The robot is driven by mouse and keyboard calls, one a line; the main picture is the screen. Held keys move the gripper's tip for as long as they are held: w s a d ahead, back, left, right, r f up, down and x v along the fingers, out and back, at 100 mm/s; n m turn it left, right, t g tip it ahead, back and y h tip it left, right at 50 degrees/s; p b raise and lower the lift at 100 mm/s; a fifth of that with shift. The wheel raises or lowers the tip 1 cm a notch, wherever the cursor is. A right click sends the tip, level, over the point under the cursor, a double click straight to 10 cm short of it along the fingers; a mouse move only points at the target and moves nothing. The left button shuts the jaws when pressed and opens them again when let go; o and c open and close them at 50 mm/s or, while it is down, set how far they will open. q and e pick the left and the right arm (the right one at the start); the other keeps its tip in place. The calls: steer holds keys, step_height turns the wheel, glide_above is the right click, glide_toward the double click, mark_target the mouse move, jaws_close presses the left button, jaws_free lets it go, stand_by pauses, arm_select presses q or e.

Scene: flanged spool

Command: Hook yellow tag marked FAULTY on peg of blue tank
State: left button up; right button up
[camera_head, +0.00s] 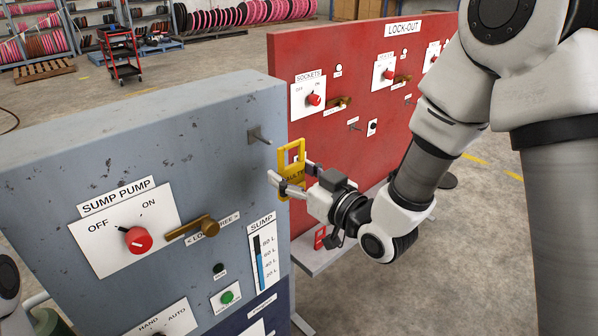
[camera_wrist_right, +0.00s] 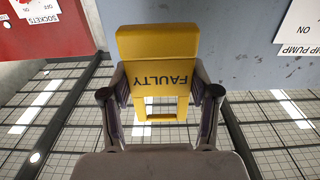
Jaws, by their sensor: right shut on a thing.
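The yellow tag (camera_head: 292,186) marked FAULTY is between the fingers of my right gripper (camera_head: 290,178), which is shut on it. The tag is upright, with its open loop at the top, in front of the blue-grey tank's right edge. The wrist view also shows the tag (camera_wrist_right: 158,45), its lettering upside down, between both fingers of the gripper (camera_wrist_right: 160,98). The blue-grey tank (camera_head: 190,130) has a short metal peg (camera_head: 259,137) near its upper right corner. The tag is right of and slightly below the peg, apart from it. The peg does not show in the wrist view.
The tank's front has a red SUMP PUMP knob (camera_head: 138,240), a brass lever (camera_head: 193,229) and a level gauge (camera_head: 264,262). A red LOCK-OUT panel (camera_head: 350,60) with knobs and pegs stands behind. A red cart (camera_head: 121,58) is far back on open floor.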

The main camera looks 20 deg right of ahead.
mark_target(256, 155)
steer(key=shift+p+x, duration=0.85)
steer(key=shift+x, duration=2.4)
steer(key=shift+w+a+f+b, duration=0.3)
steer(key=shift+w+f+b, duration=0.3)
steer(key=shift+w, duration=0.2)
steer(key=o, duration=1.1)
